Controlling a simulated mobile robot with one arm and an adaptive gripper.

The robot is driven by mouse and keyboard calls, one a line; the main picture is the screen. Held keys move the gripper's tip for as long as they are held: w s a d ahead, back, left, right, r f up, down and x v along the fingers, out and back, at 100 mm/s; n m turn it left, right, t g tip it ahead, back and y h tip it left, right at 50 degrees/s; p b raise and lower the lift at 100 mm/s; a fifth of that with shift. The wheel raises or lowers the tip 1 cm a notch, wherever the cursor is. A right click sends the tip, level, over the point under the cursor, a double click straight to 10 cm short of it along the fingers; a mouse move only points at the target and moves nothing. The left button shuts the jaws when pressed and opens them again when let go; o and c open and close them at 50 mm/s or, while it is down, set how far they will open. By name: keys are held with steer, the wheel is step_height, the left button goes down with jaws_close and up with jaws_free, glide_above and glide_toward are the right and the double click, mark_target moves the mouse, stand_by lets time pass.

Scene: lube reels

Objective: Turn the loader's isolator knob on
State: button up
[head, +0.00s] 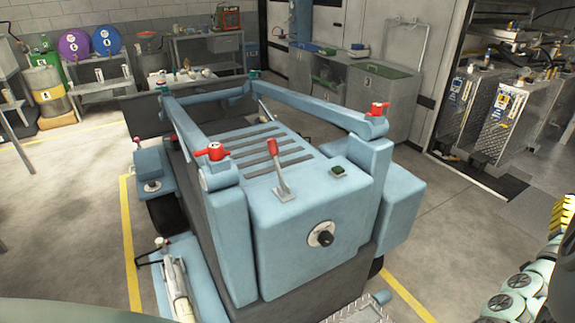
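The loader (300,205) is a light blue machine in the middle of the head view, seen from above its near end. The isolator knob (325,238) appears to be the small black knob on a round pale plate low on the loader's near panel. The picture is too small to tell which setting the knob points to. Nothing touches the knob or stands in front of it. My gripper is not in view.
A lever (280,180) with a red grip and a green button (338,170) are on the loader's top. Red handles (213,152) sit on its arm ends. Yellow lines (128,240) mark the floor. Benches (100,85) and cabinets (380,95) stand behind.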

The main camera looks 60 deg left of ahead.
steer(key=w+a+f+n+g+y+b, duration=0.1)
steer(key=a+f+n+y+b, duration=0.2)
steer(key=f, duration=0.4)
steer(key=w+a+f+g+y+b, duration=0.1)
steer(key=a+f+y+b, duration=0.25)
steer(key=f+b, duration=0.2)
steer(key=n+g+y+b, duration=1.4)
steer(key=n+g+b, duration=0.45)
steer(key=b, duration=0.75)
glide_toward(329, 242)
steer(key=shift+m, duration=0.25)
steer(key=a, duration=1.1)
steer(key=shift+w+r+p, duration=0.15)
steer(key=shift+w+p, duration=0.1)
steer(key=shift+p, duration=0.1)
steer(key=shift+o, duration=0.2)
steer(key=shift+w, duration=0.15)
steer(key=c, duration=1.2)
